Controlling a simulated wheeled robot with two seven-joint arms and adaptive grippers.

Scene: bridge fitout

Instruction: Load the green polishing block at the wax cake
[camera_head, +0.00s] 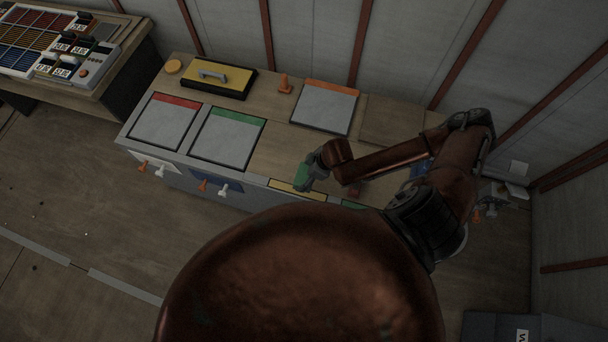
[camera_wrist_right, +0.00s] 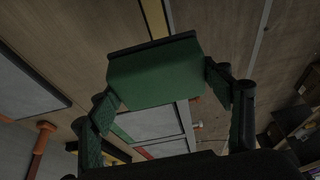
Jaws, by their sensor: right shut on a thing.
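My right gripper (camera_head: 308,178) is shut on the green polishing block (camera_head: 302,174), above the front part of the workbench (camera_head: 272,160). In the right wrist view the green block (camera_wrist_right: 155,76) sits between the two fingers of the gripper (camera_wrist_right: 170,100), with a dark strip along one edge. A small round yellow disc (camera_head: 173,66), which looks like the wax cake, lies at the bench's back left corner, well away from the gripper. My left gripper is not in view.
Panels with red (camera_head: 165,121), green (camera_head: 228,137) and orange (camera_head: 325,107) edges lie on the bench. A yellow box with a handle (camera_head: 219,77) and an orange cone (camera_head: 284,84) stand behind. Pegs stick out of the bench front. Bare wood shows between the panels.

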